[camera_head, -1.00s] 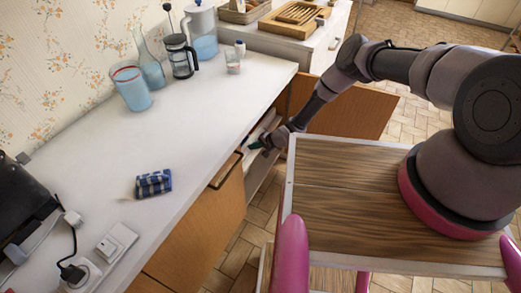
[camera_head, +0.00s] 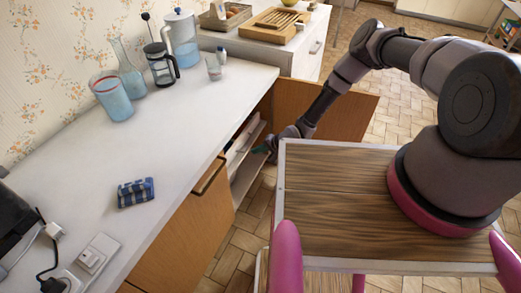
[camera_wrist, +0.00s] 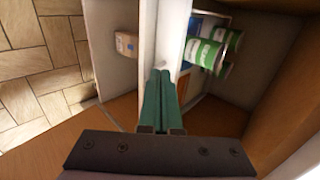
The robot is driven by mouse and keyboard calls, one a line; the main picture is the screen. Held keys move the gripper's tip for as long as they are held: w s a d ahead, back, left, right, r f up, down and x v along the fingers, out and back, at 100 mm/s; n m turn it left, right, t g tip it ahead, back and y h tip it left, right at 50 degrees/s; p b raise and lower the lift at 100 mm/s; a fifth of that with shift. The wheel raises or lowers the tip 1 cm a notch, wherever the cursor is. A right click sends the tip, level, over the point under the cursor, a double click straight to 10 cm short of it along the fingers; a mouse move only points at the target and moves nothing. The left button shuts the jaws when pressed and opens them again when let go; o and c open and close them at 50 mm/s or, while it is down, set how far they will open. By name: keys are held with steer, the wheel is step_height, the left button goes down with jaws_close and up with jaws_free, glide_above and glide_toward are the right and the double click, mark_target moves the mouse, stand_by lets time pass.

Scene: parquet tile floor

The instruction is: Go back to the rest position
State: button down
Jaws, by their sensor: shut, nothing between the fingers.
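My gripper (camera_wrist: 161,95) is shut, its two green fingers together with nothing between them. In the wrist view it points at the edge of a pale shelf or panel inside the open cabinet; I cannot tell whether it touches it. In the head view my gripper (camera_head: 262,149) is small, at the opening of the cabinet under the counter, beside the corner of my wooden top. The cabinet's orange-brown door (camera_head: 318,108) stands open behind my arm.
Green-and-white cans (camera_wrist: 212,52) and a small tan box (camera_wrist: 126,44) are in the cabinet. The white counter (camera_head: 165,150) bears a blue checked packet (camera_head: 136,192), a blue cup (camera_head: 112,98), a French press (camera_head: 161,64) and a pitcher (camera_head: 182,40). Parquet floor (camera_head: 240,245) shows below.

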steer(key=shift+v, duration=1.05)
